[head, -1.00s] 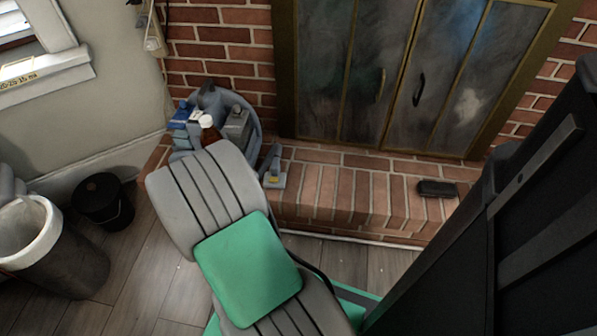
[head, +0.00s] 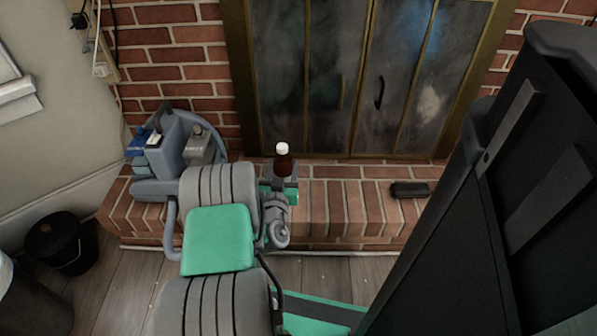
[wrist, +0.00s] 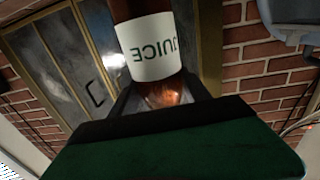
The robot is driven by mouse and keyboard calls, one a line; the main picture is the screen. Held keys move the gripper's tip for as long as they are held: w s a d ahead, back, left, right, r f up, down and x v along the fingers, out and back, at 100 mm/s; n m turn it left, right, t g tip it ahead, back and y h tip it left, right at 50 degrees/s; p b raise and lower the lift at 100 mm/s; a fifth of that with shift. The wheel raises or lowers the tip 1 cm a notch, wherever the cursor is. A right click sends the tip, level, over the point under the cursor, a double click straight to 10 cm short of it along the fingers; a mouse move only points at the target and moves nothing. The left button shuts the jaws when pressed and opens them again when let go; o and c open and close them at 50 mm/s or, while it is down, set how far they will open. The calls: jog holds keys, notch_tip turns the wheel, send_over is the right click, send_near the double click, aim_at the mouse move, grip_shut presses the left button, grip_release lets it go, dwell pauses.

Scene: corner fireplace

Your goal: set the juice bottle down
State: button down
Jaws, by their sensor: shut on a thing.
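The juice bottle is dark brown with a white cap and a pale label. It stands upright in the head view (head: 283,163), above the brick hearth (head: 340,205) and in front of the fireplace doors. In the wrist view the bottle (wrist: 150,45) shows close up, with the word JUICE on its label. My gripper (head: 283,186) is shut on the bottle's lower part, and its jaws also show in the wrist view (wrist: 165,95). The bottle's base is hidden by the gripper, so I cannot tell whether it touches the hearth.
A grey-blue caddy (head: 168,165) with several items stands on the hearth to the left. A dark case (head: 410,189) lies on the hearth to the right, with bare brick between. A black bucket (head: 60,243) and a bin (head: 35,305) stand on the floor at left.

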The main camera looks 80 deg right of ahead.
jog(key=d+f+b, duration=0.1)
jog(key=d+f, duration=0.8)
jog(key=f, duration=0.1)
jog(key=shift+f+b, duration=0.25)
jog(key=shift+b, duration=0.1)
jog(key=shift+f, duration=0.2)
jog(key=c, duration=0.5)
grip_release()
